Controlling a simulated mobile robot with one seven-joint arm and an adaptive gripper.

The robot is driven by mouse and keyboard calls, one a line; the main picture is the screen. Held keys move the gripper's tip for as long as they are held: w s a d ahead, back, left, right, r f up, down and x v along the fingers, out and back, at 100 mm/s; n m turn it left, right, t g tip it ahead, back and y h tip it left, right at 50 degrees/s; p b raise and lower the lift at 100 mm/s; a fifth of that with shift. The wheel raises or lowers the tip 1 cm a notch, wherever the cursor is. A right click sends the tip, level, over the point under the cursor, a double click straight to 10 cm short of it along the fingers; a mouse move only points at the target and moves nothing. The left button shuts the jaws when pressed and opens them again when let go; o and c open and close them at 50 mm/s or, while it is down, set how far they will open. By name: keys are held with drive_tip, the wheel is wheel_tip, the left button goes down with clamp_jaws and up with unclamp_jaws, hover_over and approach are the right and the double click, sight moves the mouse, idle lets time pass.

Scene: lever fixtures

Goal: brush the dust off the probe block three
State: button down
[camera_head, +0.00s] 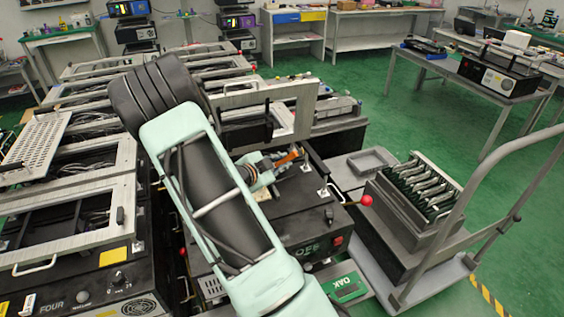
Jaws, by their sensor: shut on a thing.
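My gripper (272,166) is partly hidden behind my own pale green arm, over the black fixture box (302,214) in the middle. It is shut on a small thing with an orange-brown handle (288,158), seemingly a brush. Its bristles cannot be made out. The fixture's framed lid (292,112) stands raised behind the gripper. A probe block cannot be clearly told apart on the fixture top, and my arm covers part of that area. No label reading three shows, and no dust can be made out.
A red-ball lever (366,200) sticks out at the fixture's right. A grey trolley (422,262) carries a slotted rack (418,190) of boards. A fixture marked FOUR (92,290) stands at left, with more frames behind.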

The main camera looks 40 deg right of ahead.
wheel_tip(320, 180, down, 6)
drive_tip(key=b, duration=0.5)
drive_tip(key=shift+f+b, duration=0.9)
drive_tip(key=shift+f, duration=0.2)
idle(0.4)
drive_tip(key=shift+r, duration=0.1)
